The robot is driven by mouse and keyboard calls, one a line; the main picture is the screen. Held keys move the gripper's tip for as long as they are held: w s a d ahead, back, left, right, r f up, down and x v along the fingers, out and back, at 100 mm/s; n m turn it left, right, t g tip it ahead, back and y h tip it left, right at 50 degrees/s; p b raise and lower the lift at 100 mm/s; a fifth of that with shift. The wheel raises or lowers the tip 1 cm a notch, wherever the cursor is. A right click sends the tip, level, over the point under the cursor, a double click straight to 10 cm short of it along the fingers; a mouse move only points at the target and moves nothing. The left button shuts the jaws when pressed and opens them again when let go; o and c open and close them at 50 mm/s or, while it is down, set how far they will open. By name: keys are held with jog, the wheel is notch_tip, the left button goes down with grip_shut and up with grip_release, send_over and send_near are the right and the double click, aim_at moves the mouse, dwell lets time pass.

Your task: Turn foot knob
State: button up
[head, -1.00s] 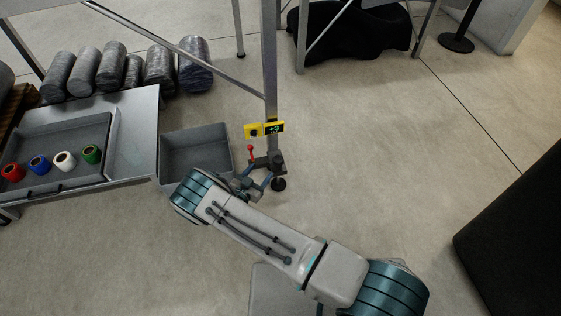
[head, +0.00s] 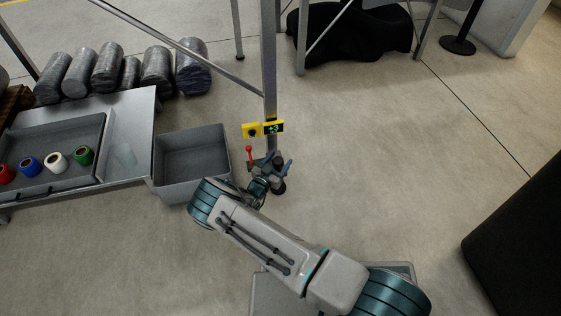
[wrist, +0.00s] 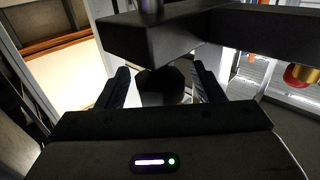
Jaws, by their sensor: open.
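The dark foot knob (head: 277,186) is at the bottom of the grey upright leg (head: 269,70), partly hidden by my gripper and the bracket above it. In the wrist view the dark rounded knob (wrist: 163,86) sits between my two fingers, below a dark block. My gripper (wrist: 161,84) is open, with one finger on each side of the knob and a visible gap on both sides. In the head view my gripper (head: 272,170) is at the leg's foot.
A red-tipped lever (head: 249,150) stands beside the leg. A grey open bin (head: 190,138) is just left. A metal table (head: 128,125) holds a tray with coloured spools (head: 55,160). Grey rolls (head: 107,66) lie behind. The floor right of the leg is clear.

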jog(key=shift+w+d, duration=0.35)
jog(key=shift+w, duration=0.25)
jog(key=c, duration=1)
jog(key=shift+o, duration=0.2)
jog(key=shift+n+y, duration=0.3)
jog(key=shift+y, duration=0.2)
